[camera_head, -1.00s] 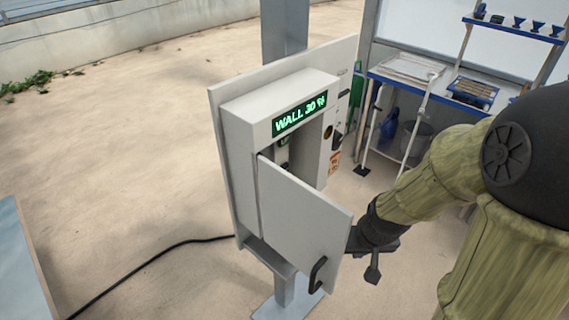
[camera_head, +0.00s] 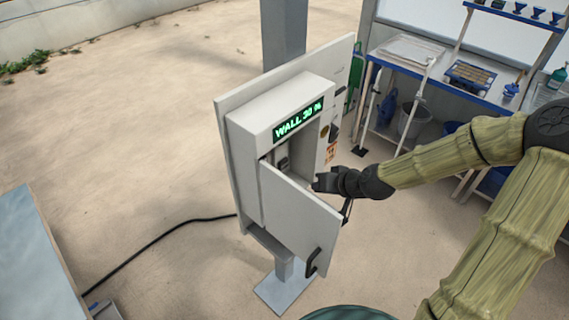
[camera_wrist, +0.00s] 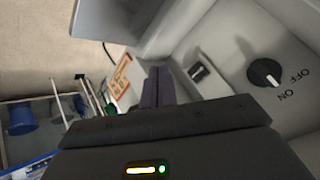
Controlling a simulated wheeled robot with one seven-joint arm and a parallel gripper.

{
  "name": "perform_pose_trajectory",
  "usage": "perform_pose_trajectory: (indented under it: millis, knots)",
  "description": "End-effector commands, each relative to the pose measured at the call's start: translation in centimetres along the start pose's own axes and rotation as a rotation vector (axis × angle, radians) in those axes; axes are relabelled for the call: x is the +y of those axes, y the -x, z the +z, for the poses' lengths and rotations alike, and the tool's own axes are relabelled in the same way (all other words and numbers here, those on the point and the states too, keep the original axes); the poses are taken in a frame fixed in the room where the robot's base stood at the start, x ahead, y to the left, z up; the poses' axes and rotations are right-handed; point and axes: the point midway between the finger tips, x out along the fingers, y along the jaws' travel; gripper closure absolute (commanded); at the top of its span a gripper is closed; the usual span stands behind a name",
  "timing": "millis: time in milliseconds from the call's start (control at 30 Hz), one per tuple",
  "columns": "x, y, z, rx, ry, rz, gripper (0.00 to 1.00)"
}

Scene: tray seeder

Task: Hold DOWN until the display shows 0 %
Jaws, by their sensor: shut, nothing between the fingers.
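The grey control box (camera_head: 252,118) stands on a post, and its green display (camera_head: 298,120) reads "WALL 30 %". Its door (camera_head: 297,222) hangs open toward the front and hides part of the inside. My gripper (camera_head: 316,183) is at the right side of the open box, behind the door's upper edge. In the wrist view my gripper's fingers (camera_wrist: 158,88) are together and empty, pointing into the box. A black rotary knob (camera_wrist: 265,72) marked OFF and ON and a small dark switch (camera_wrist: 198,72) sit on the inner panel. I cannot make out a DOWN marking.
The door handle (camera_head: 313,262) sticks out low on the door. An orange label (camera_wrist: 120,84) shows beside the fingers. A workbench (camera_head: 440,85) with trays stands behind at right. A black cable (camera_head: 150,255) runs over the floor at left.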

Motion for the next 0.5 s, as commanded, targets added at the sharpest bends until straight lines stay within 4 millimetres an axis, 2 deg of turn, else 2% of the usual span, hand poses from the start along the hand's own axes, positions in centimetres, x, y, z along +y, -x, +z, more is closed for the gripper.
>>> perform_pose_trajectory:
  millis: [167, 500]
  knots:
    - [-0.4, -0.6, -0.3, -0.001, 0.003, 0.0, 1.0]
    - [-2.4, -3.3, -2.2, -0.002, 0.004, 0.0, 1.0]
